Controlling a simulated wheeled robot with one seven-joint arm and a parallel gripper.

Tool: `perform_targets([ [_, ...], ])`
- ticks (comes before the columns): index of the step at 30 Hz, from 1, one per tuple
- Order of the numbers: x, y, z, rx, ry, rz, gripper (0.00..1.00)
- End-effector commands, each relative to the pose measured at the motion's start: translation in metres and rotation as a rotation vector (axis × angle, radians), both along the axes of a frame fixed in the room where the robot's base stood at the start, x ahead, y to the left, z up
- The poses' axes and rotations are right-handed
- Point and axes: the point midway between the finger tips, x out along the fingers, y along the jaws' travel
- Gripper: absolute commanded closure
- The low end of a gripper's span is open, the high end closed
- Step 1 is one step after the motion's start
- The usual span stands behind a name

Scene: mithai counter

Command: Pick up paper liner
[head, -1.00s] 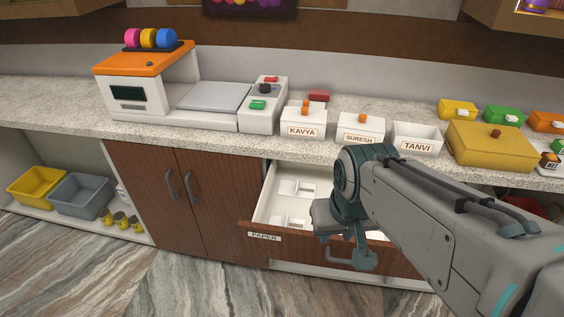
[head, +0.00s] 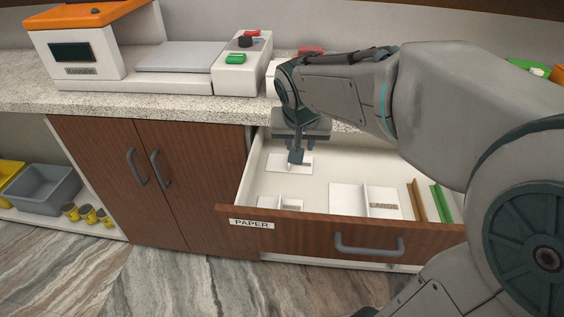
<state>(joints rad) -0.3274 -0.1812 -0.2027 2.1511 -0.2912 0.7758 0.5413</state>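The drawer labelled PAPER (head: 290,216) stands open below the counter. White paper liners lie in it: one piece at the back left (head: 274,163), one at the front left (head: 268,202), and a larger one (head: 346,196) beside a holder labelled LARGE (head: 384,206). My gripper (head: 296,158) points down into the drawer over the back-left liner, its tip at or just above it. Contact cannot be told. The fingers overlap from this angle, so their gap is hidden. The gripper partly covers the small label there.
Brown (head: 417,201) and green (head: 441,204) strips lie at the drawer's right. The drawer handle (head: 368,245) sticks out in front. The counter edge (head: 150,108) overhangs the drawer's back. A scale (head: 180,56) stands on the counter.

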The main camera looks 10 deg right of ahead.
Motion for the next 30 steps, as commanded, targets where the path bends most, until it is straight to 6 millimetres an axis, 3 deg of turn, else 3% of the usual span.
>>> perform_targets([
  [1, 0.012, 0.004, -0.021, -0.004, -0.015, -0.01, 0.69],
  [6, 0.038, 0.011, -0.034, -0.01, -0.061, -0.046, 0.69],
  [11, 0.049, 0.013, -0.04, -0.013, -0.077, -0.058, 0.69],
  [22, 0.081, 0.003, -0.097, -0.014, -0.075, -0.06, 0.69],
  [30, 0.092, 0.0, -0.114, -0.013, -0.078, -0.059, 0.69],
])
